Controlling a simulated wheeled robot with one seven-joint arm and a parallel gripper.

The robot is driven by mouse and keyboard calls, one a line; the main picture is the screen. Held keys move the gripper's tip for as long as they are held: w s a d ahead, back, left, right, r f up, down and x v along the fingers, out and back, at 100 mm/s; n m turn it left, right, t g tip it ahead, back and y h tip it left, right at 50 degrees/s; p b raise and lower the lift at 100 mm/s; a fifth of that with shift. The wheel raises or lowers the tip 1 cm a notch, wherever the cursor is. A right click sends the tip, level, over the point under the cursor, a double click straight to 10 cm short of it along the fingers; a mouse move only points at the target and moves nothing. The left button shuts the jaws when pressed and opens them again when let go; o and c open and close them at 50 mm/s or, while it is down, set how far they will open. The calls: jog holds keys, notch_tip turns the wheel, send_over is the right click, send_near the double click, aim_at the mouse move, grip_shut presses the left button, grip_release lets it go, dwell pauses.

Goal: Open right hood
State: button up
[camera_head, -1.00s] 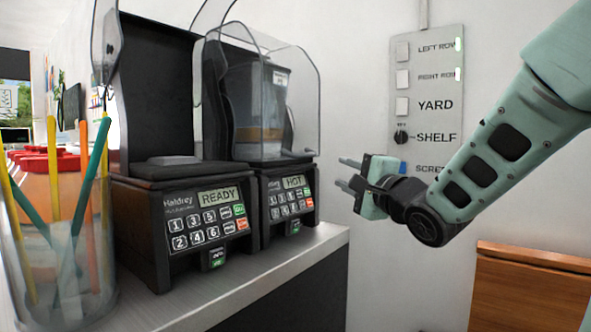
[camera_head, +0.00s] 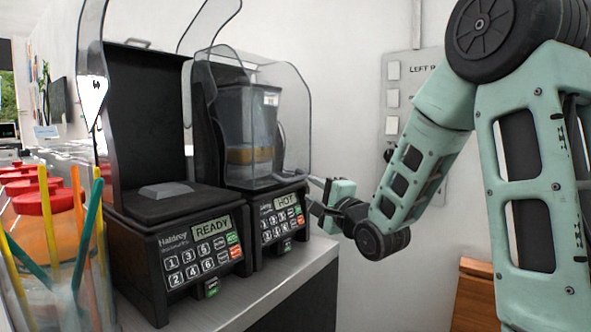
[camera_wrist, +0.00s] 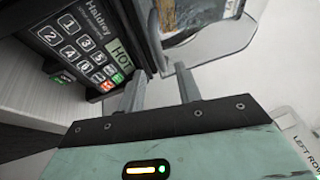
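The right machine (camera_head: 281,222) shows HOT on its display. Its clear right hood (camera_head: 298,115) is down around a jug (camera_head: 245,120) with an orange-brown layer inside. My gripper (camera_head: 318,190) is at the hood's lower front right corner. In the wrist view my gripper (camera_wrist: 160,85) has its two fingers apart, with nothing clearly held between them. The lower part of the clear hood (camera_wrist: 215,45) lies just beyond the fingertips there. I cannot tell whether they touch it.
The left machine (camera_head: 205,250) shows READY, and its clear hood is raised. A clear container of coloured sticks (camera_head: 75,260) stands at the front left. A switch panel (camera_head: 392,98) is on the wall behind my arm. The counter's front strip (camera_head: 270,290) is clear.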

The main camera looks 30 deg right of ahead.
aim_at(297, 180)
jog(key=w, duration=0.3)
jog(key=w+r+p, duration=0.1)
jog(key=w, duration=0.5)
jog(key=shift+d+r, duration=0.2)
grip_shut()
